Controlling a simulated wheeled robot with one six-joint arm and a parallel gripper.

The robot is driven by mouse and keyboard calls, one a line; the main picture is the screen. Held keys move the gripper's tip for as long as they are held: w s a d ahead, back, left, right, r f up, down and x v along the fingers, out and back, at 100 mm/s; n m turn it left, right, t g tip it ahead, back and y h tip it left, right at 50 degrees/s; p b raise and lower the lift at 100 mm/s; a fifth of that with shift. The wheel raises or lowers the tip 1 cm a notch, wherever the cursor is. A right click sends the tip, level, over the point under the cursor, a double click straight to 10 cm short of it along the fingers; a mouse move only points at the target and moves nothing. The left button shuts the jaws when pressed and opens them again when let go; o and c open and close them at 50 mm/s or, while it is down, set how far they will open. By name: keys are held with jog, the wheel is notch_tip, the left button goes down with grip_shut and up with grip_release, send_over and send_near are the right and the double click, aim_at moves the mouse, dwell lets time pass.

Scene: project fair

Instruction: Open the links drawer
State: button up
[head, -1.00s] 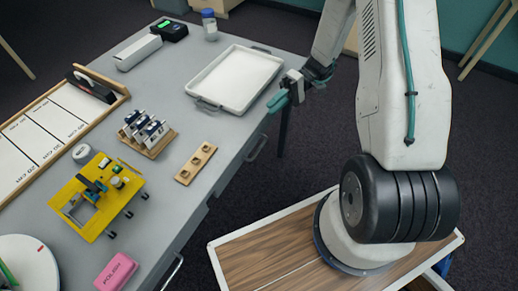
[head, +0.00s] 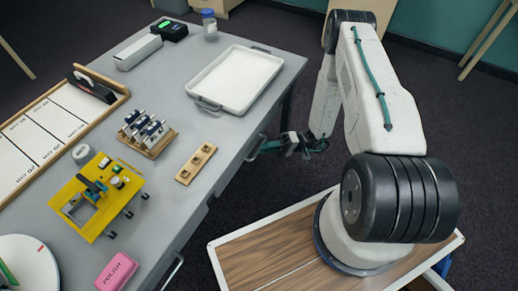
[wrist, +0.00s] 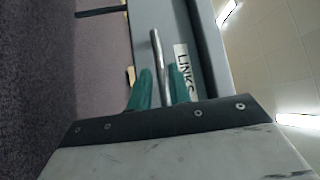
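The links drawer (wrist: 206,50) shows in the wrist view as a grey front with a white label reading "LINKS" (wrist: 184,70). It appears shut. Its metal bar handle (wrist: 156,48) runs lengthwise beside the label. My gripper (wrist: 161,80) is open, with one green finger on each side of the handle and a visible gap to it. In the head view my gripper (head: 270,146) is low at the table's right side, close to a handle (head: 254,150) there.
The grey table (head: 225,135) carries a white tray (head: 236,79), a wooden rack of small parts (head: 148,134), a yellow board (head: 96,197) and a pink polish block (head: 117,271). Another handle (head: 174,270) is nearer along the same side.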

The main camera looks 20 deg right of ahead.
aim_at(259, 149)
jog(key=shift+x, duration=1.6)
grip_shut()
jog(key=shift+s, duration=0.15)
